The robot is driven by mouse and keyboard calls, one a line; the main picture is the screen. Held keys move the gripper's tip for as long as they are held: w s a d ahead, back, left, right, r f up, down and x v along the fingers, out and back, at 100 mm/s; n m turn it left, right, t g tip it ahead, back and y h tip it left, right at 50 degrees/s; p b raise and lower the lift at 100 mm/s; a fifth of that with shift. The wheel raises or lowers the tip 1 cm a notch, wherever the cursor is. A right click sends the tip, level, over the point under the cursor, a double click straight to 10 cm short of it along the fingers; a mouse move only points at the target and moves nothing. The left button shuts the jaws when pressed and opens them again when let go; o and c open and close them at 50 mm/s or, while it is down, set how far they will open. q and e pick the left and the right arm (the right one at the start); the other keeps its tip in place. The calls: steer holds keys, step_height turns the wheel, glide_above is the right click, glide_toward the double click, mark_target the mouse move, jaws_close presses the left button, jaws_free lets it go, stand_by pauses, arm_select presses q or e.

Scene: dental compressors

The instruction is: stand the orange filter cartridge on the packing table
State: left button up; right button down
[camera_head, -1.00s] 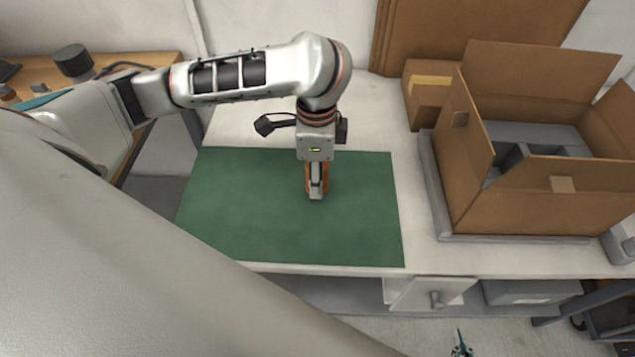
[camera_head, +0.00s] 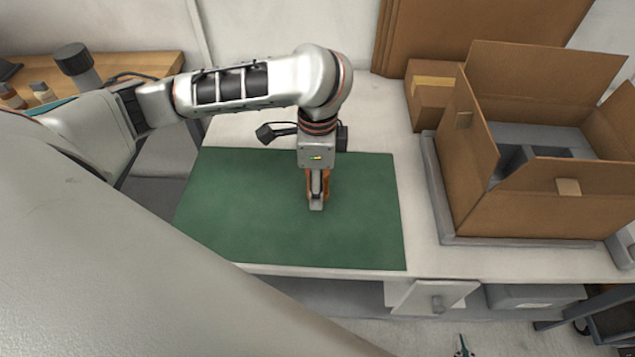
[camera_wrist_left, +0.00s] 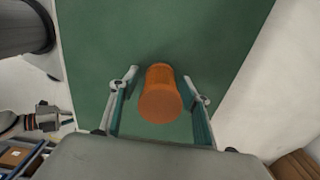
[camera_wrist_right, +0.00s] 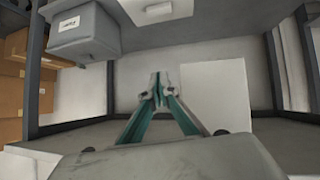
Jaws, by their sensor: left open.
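The orange filter cartridge (camera_wrist_left: 160,103) is upright over the green mat in the left wrist view, between the spread fingers of my left gripper (camera_wrist_left: 160,92), with a gap on each side. In the head view only slivers of the cartridge (camera_head: 326,184) show behind the near finger of my left gripper (camera_head: 316,200). Its base is hidden, but it appears to stand on the mat. The packing table (camera_head: 372,115) is white under the mat. My right gripper (camera_wrist_right: 158,94) is empty with its fingertips together. Its tips (camera_head: 462,347) show low in the head view, in front of the table.
The green mat (camera_head: 240,225) is otherwise clear. An open cardboard box (camera_head: 540,200) stands on a grey tray (camera_head: 432,190) at the right, with a smaller closed carton (camera_head: 428,100) behind. A drawer (camera_head: 432,296) sticks out below the table's front edge.

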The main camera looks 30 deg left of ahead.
arm_select(q)
step_height(320, 180, up, 11)
steer(key=p, duration=0.4)
steer(key=shift+f+p, duration=0.1)
steer(key=shift+p, duration=0.3)
steer(key=shift+r, duration=0.65)
